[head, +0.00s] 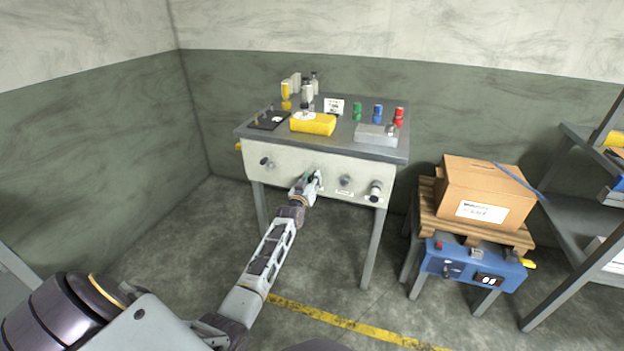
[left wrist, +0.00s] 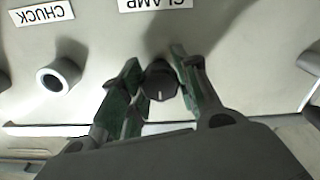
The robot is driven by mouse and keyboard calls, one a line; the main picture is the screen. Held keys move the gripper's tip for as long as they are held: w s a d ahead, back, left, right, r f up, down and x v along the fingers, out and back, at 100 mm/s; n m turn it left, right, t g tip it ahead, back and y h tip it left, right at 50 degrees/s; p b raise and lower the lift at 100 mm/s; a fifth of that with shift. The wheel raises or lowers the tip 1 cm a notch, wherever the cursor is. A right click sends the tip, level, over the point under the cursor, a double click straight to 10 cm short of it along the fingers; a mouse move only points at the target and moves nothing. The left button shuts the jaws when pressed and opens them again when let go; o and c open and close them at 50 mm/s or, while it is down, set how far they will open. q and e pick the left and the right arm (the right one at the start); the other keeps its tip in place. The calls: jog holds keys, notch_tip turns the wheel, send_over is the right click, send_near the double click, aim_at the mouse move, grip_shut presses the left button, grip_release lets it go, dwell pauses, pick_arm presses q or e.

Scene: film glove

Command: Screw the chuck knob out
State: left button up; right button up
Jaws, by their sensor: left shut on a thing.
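My left gripper (head: 312,180) is at the pale front panel (head: 300,165) of the workbench. In the left wrist view its two green-lined fingers (left wrist: 157,88) are on both sides of a dark knob (left wrist: 161,82) with a white mark, shut on it. The upside-down CLAMP label (left wrist: 155,4) is by this knob. The upside-down CHUCK label (left wrist: 38,15) is by another knob, a round one with a pale ring and dark centre (left wrist: 58,76), apart from the fingers. That chuck knob (head: 345,181) appears just right of my gripper in the head view. My right gripper is not in view.
Another knob (head: 375,191) is at the panel's right and one (head: 266,162) at its left. The bench top holds a yellow block (head: 313,124), a grey block (head: 376,135) and coloured cylinders. A carton (head: 485,190) on a pallet stands to the right.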

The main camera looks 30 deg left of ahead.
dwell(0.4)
pick_arm(q)
jog(key=o, duration=1)
jog(key=shift+s, duration=0.15)
jog(key=shift+v, duration=5.8)
